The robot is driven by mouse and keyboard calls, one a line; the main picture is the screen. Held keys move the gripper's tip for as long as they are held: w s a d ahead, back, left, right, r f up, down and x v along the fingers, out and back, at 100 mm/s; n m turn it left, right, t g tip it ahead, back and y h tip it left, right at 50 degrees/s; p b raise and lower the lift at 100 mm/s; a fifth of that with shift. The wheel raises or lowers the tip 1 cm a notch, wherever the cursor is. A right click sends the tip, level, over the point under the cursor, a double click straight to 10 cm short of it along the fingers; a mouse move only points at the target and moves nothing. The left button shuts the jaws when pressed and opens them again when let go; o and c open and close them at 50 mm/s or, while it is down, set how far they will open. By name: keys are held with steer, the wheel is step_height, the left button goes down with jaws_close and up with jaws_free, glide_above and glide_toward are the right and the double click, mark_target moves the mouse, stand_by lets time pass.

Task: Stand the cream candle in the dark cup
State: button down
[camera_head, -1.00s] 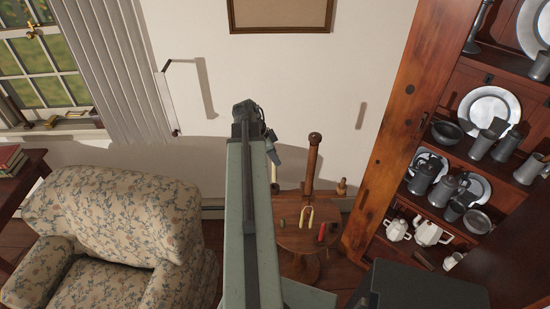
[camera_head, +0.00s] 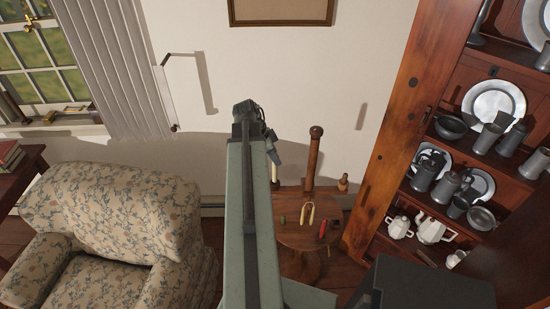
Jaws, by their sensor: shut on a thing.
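My gripper (camera_head: 273,155) hangs from the end of my arm, left of and above the round wooden table in the picture. It is shut on the cream candle (camera_head: 274,173), a short pale upright stick showing just below the jaws. My arm hides part of the area beside it. A small dark object (camera_head: 283,219) stands on the left part of the table top; it is too small to tell surely whether it is the dark cup. Several dark pewter cups and mugs (camera_head: 447,188) also stand on the cabinet shelves at the right.
A flowered armchair (camera_head: 110,215) stands at left. The wooden cabinet (camera_head: 400,130) rises at right, with white pots (camera_head: 432,231) low on it.

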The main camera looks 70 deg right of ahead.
steer(key=shift+f+b, duration=1.5)
stand_by(0.8)
stand_by(0.4)
steer(key=c, duration=1.3)
jaws_free()
steer(key=shift+o, duration=0.2)
steer(key=p+v, duration=0.7)
steer(key=shift+a+r, duration=0.2)
steer(key=shift+r, duration=0.15)
steer(key=shift+w, duration=0.15)
